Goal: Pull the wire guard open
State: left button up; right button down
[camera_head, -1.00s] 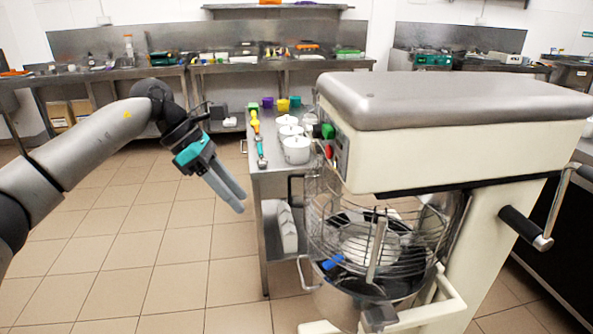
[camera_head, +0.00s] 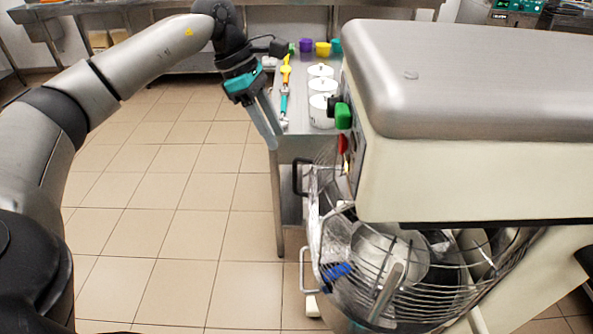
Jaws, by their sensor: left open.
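The wire guard (camera_head: 452,268) is a cage of curved metal wires around the top of the mixer's bowl, under the big cream and grey head (camera_head: 470,90). A blue piece (camera_head: 337,271) sits on its near left side. The metal bowl shows through the wires, with a white shape inside. My left gripper (camera_head: 268,128) is open and empty, fingers pointing down, above and left of the guard and apart from it. It is beside the left edge of the side table. My right gripper is not in view.
A steel side table (camera_head: 305,147) behind the mixer holds white lidded tubs (camera_head: 321,88), coloured cups and scoops. A green button (camera_head: 343,116) and a red one sit on the mixer's side. A metal handle (camera_head: 304,272) sticks out left of the bowl. Tiled floor (camera_head: 185,200) at left is clear.

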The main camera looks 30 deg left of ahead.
pick_arm(q)
jog(key=b, duration=0.1)
send_over(295, 188)
jog(key=f, duration=0.9)
jog(key=shift+w+a+f, duration=0.15)
jog(key=shift+a, duration=0.2)
jog(key=shift+w+d+f, duration=0.1)
jog(key=shift+d+f, duration=0.1)
jog(key=shift+f, duration=0.3)
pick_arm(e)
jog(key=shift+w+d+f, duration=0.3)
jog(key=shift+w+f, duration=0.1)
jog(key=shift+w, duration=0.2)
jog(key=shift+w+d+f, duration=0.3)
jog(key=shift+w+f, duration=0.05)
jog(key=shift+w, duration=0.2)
pick_arm(q)
jog(key=c, duration=0.5)
grip_shut()
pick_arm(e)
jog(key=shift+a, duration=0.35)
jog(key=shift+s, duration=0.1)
